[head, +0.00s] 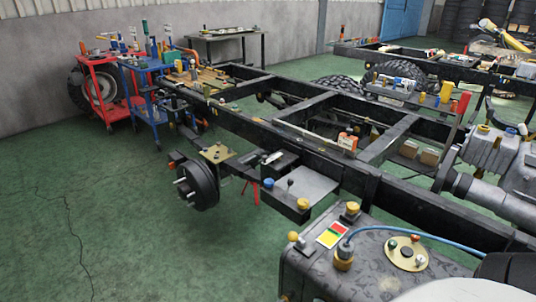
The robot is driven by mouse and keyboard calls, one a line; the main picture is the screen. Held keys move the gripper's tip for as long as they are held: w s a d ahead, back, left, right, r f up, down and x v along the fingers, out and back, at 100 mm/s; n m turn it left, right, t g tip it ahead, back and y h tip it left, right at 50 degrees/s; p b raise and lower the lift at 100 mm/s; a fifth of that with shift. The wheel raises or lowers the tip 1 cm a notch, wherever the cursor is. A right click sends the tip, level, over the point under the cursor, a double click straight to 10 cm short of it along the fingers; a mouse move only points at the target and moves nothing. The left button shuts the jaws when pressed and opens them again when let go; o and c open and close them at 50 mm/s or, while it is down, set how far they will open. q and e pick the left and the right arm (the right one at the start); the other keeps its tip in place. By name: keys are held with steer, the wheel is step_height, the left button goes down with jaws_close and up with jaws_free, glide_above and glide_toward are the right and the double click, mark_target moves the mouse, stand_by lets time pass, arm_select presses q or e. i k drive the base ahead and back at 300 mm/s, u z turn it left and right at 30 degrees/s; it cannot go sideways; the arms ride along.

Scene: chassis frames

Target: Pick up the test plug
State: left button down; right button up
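I cannot tell for certain which part is the test plug; several small capped fittings are in view. On the dark tank at the front, a yellow-collared fitting (344,257) has a blue hose (420,235) running from it to the right. A blue cap (268,183) sits left of that box. Neither gripper is in view.
The black chassis frame (385,142) runs diagonally across the view. A wheel hub (197,186) with studs sticks out at its left. Red (103,84) and blue (143,105) tool carts stand at the back left. The green floor (90,205) at left is clear.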

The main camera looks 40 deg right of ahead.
mark_target(345, 249)
steer(key=i, duration=2.15)
steer(key=z, duration=3.65)
